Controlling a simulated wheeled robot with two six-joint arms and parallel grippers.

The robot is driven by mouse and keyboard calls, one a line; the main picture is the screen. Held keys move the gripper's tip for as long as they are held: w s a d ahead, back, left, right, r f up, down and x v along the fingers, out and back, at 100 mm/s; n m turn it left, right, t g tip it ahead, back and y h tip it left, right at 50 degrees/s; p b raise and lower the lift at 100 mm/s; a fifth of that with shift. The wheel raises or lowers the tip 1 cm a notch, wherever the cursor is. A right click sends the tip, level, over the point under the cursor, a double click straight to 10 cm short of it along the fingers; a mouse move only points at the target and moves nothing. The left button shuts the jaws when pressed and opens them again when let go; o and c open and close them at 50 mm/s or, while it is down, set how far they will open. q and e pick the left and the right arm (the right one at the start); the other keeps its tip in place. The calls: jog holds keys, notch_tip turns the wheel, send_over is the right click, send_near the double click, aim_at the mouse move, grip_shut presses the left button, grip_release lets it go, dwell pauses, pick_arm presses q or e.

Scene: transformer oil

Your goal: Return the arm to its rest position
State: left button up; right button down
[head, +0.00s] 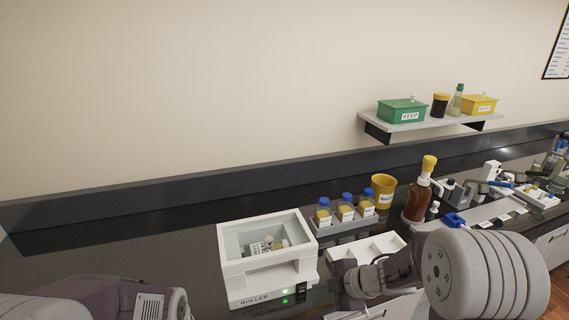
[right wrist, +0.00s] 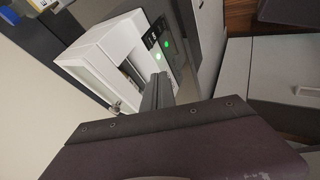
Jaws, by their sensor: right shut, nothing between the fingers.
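My right arm comes in from the right in the head view. Its gripper (head: 342,272) is beside the right side of the white roller machine (head: 230,268), over a white tray (head: 392,242). In the right wrist view the fingers (right wrist: 158,92) are together and empty, with the roller machine (right wrist: 92,50) just beyond them. I cannot tell whether they touch it. Part of my left arm shows at the bottom left of the head view, but its gripper is out of the picture. A labelled bottle (head: 262,246) lies inside the roller machine.
Several blue-capped bottles (head: 346,212) stand in a rack behind the tray. A yellow cup (head: 383,191) and a brown dispenser bottle (head: 419,200) stand to their right. A wall shelf (head: 432,123) holds green and yellow boxes. The dark counter left of the roller machine is clear.

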jog(key=d+r+m+t+h, duration=0.25)
jog(key=d+m+h, duration=0.25)
jog(key=m, duration=0.5)
jog(key=s+f+m+g, duration=0.2)
jog(key=s+m+g, duration=0.1)
jog(key=s+m, duration=0.2)
jog(key=s+f+m+g, duration=0.3)
jog(key=s+m+g, duration=0.1)
jog(key=s, duration=0.6)
jog(key=shift+s+d+m+h, duration=0.25)
jog(key=shift+d+m+h, duration=0.2)
jog(key=shift+m, duration=0.25)
